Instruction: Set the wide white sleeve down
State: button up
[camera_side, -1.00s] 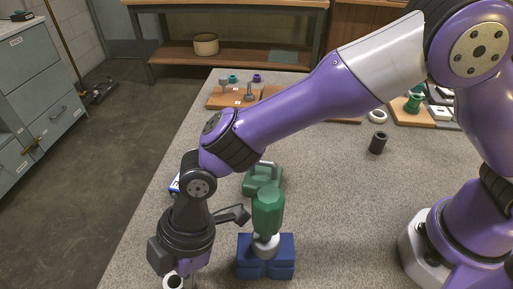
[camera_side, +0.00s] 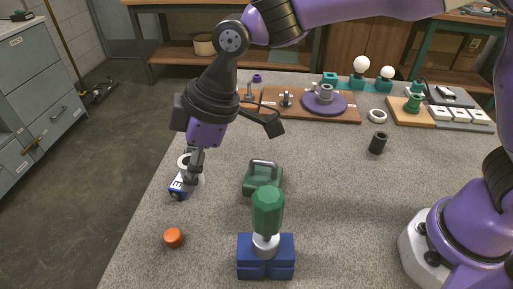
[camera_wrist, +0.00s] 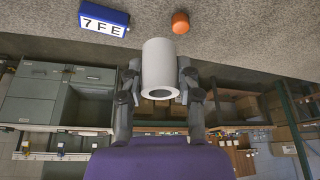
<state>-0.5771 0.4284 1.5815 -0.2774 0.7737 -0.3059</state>
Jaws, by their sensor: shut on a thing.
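The wide white sleeve (camera_wrist: 159,62) is a plain hollow cylinder. In the wrist view it sits between the two fingers of my gripper (camera_wrist: 159,80), with its open end facing the camera. My gripper is shut on it. In the side view my gripper (camera_side: 194,168) hangs over the left part of the table. The sleeve (camera_side: 183,160) shows only partly there, behind the fingers. It looks held above the grey tabletop; the exact gap is hard to tell.
A blue-and-white block marked 7FE (camera_side: 179,187) lies close under my gripper. An orange cap (camera_side: 173,237) lies nearer the front. A green handled case (camera_side: 262,181) and a green-handled tool (camera_side: 267,212) in a blue stand (camera_side: 266,268) are to the right.

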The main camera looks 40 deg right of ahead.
jog(key=w+d+m+t, duration=0.1)
jog(key=w+d+m, duration=0.3)
jog(key=d, duration=0.3)
send_over(228, 149)
jog(key=s, duration=0.1)
jog(key=shift+h, duration=0.4)
jog(key=f, duration=0.4)
jog(key=d+f, duration=0.1)
jog(key=f, duration=0.1)
jog(key=shift+f, duration=2.3)
jog(key=shift+f, duration=0.1)
jog(key=o, duration=1.1)
jog(key=shift+c, duration=0.2)
